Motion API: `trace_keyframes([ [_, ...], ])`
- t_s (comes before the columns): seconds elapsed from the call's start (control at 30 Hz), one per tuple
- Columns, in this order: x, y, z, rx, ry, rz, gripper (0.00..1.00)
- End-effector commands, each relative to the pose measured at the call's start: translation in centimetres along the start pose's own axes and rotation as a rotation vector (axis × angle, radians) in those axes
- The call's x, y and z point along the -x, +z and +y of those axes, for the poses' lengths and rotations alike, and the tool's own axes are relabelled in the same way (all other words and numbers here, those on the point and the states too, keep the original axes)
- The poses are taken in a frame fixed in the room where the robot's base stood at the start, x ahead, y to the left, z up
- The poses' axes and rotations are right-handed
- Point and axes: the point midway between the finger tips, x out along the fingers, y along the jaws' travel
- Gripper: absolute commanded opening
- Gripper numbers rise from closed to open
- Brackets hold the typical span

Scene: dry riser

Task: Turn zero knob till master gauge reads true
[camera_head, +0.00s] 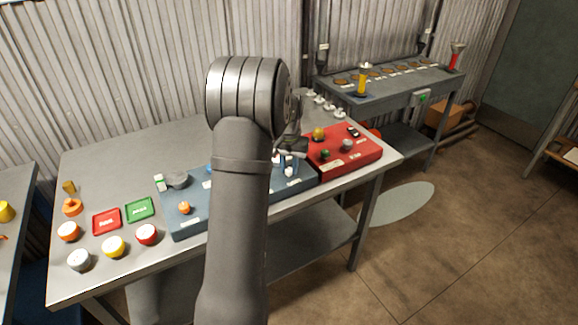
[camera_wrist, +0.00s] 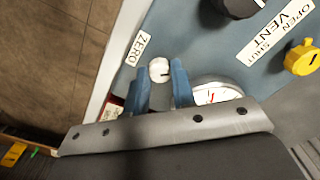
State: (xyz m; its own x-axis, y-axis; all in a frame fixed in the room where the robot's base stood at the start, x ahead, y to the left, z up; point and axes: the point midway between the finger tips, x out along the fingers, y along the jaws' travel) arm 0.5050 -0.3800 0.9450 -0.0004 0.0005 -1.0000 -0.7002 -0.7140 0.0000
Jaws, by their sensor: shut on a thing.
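The zero knob (camera_wrist: 159,70) is a small white round knob with a short dark mark, beside a white ZERO label (camera_wrist: 138,50) in the wrist view. My gripper (camera_wrist: 161,76) has its two blue fingers on either side of the knob, shut on it. A white dial with red on its face (camera_wrist: 215,92), likely the master gauge, lies just right of the fingers; my gripper body hides its lower part, so its reading cannot be told. In the head view my gripper (camera_head: 287,160) is over the right part of the blue panel (camera_head: 215,205), partly behind my arm.
A yellow knob (camera_wrist: 302,58) and an OPEN/SHUT VENT label (camera_wrist: 275,30) are to the right. A red panel (camera_head: 365,157) adjoins the blue one. Red (camera_head: 106,222) and green (camera_head: 140,208) trays and several caps occupy the table's left. The table's back left is clear.

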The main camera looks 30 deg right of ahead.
Motion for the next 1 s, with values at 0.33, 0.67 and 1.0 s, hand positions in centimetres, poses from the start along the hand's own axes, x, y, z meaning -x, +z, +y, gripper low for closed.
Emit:
trace_keyframes([
  [0.33,0.09,-0.07,-0.01,0.062,0.0,0.003,0.01],
  [0.67,0.09,-0.08,0.0,0.062,0.0,0.003,0.25],
  [1.0,0.04,-0.03,0.0,0.061,0.0,0.001,0.45],
])
